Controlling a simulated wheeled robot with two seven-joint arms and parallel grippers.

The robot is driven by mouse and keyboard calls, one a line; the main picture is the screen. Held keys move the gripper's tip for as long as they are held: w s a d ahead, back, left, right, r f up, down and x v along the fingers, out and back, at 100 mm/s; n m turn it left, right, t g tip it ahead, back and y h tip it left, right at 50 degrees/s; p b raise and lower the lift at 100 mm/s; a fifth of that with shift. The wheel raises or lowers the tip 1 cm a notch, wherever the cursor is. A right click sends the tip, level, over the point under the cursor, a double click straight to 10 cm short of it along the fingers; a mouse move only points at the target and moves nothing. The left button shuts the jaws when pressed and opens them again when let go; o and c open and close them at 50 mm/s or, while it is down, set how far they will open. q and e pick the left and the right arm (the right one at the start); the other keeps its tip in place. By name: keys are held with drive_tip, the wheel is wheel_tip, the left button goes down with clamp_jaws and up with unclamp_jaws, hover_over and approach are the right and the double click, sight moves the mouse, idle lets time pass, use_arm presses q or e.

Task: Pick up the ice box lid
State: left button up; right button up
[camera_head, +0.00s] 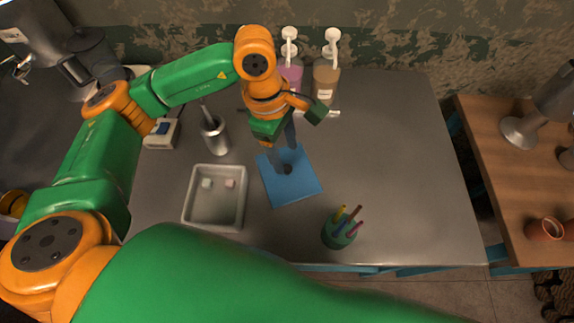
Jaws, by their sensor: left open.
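A flat blue square (305,188), which looks like the ice box lid, lies on the grey counter with a small dark knob-like spot near its middle. A grey open box (214,212) with two small cubes in it, one pale and one pinkish, stands just left of it. My left gripper (283,160) is open, pointing down over the upper part of the blue square, with its fingers close to the dark spot. I cannot tell whether the fingers touch it. My right gripper is out of view.
A green cup of pens (339,230) stands near the front edge. A metal cup (215,136) is left of my gripper. Pump bottles (326,82) stand at the back wall. The counter's right side is clear. A wooden table (500,165) is further right.

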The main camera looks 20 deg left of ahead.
sight(287, 167)
use_arm(q)
drive_tip(key=shift+w+a+f+y+p, duration=0.2)
drive_tip(key=shift+w+a+f, duration=0.2)
drive_tip(key=shift+f, duration=0.25)
drive_tip(key=shift+w+a+f+y+p, duration=0.1)
drive_tip(key=shift+w+a+f+p, duration=0.2)
drive_tip(key=shift+f, duration=0.3)
drive_tip(key=f+p, duration=0.1)
drive_tip(key=f, duration=0.1)
drive_tip(key=d+f+p, duration=0.1)
drive_tip(key=f, duration=0.2)
drive_tip(key=shift+s+d, duration=0.15)
drive_tip(key=shift+s, duration=0.05)
drive_tip(key=shift+w+f, duration=0.2)
drive_tip(key=shift+f, duration=0.2)
clamp_jaws()
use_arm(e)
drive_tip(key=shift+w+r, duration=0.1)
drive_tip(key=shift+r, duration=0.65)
